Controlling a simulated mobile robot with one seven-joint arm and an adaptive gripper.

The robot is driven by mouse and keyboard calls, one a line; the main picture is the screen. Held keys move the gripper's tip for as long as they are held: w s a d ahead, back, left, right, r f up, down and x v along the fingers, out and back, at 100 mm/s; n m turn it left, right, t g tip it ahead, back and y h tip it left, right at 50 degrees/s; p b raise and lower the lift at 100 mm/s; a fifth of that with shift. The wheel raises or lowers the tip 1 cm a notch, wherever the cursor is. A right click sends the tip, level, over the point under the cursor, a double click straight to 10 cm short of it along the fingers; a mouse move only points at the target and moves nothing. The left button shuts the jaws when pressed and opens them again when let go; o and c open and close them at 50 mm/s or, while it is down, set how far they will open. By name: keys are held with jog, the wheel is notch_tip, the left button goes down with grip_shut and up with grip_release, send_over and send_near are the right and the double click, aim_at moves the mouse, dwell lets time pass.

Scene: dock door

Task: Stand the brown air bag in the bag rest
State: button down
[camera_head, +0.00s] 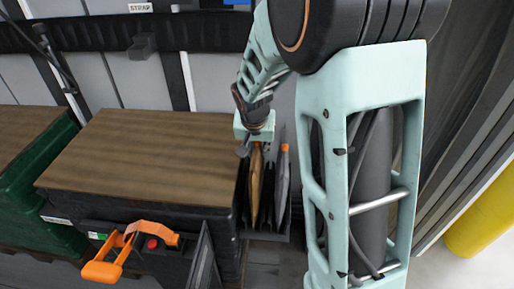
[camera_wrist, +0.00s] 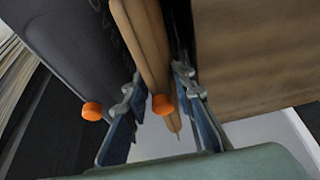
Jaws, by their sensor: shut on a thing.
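The brown air bag (camera_head: 256,186) hangs upright and edge-on under my gripper (camera_head: 257,143) in the head view. In the wrist view my gripper (camera_wrist: 158,78) has its blue-grey fingers on both sides of the brown bag (camera_wrist: 147,45), by its orange cap. The black bag rest (camera_head: 266,236) is around the bag's lower part. The bag appears to be between its dividers; whether its bottom edge touches the floor of the rest is hidden.
A grey bag (camera_head: 282,188) with an orange cap stands just right of the brown one; it also shows in the wrist view (camera_wrist: 75,50). A wood-topped case (camera_head: 150,150) stands close on the left. An orange-handled tool (camera_head: 130,245) is in front.

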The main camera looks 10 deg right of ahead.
jog(key=shift+f+b, duration=0.6)
dwell(0.3)
jog(key=c, duration=1.5)
grip_release()
jog(key=shift+r, duration=0.1)
jog(key=shift+c, duration=0.2)
